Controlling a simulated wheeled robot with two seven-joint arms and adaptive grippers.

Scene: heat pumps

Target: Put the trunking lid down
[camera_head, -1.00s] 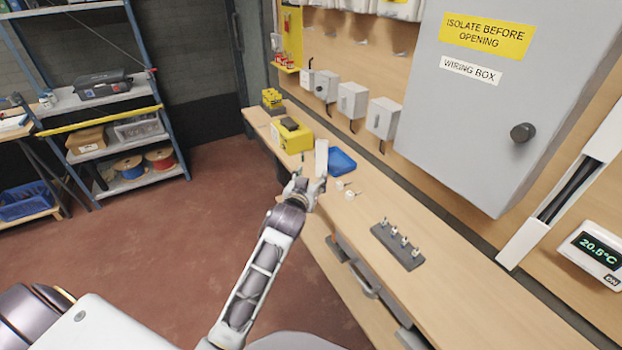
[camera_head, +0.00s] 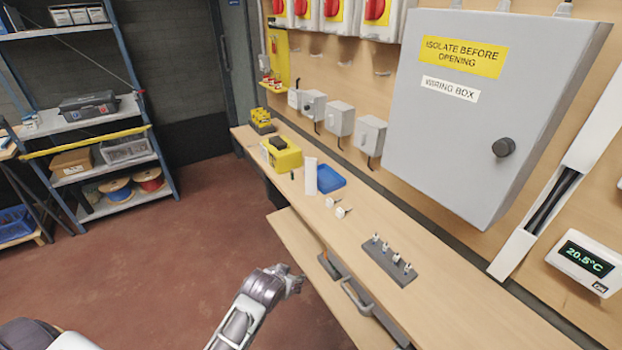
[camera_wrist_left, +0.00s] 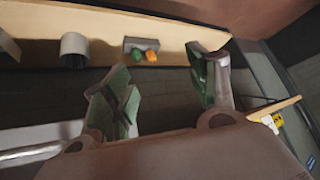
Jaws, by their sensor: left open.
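The trunking lid appears as a short white strip (camera_head: 311,177) at the workbench, beside a blue tray (camera_head: 329,179); I cannot tell whether it lies flat or stands upright. My left gripper (camera_head: 297,282) is lower in the head view, in front of the bench and well apart from the strip. In the left wrist view its two green-padded fingers (camera_wrist_left: 168,92) are spread with nothing between them. The white trunking (camera_head: 530,228) on the wall at right has an open stretch with dark cables inside. My right gripper is not in view.
On the bench (camera_head: 450,308) are a yellow case (camera_head: 282,154), small white parts (camera_head: 341,212) and a dark rack with several pegs (camera_head: 389,262). The grey wiring box (camera_head: 470,150) juts from the wall. The floor at left is free.

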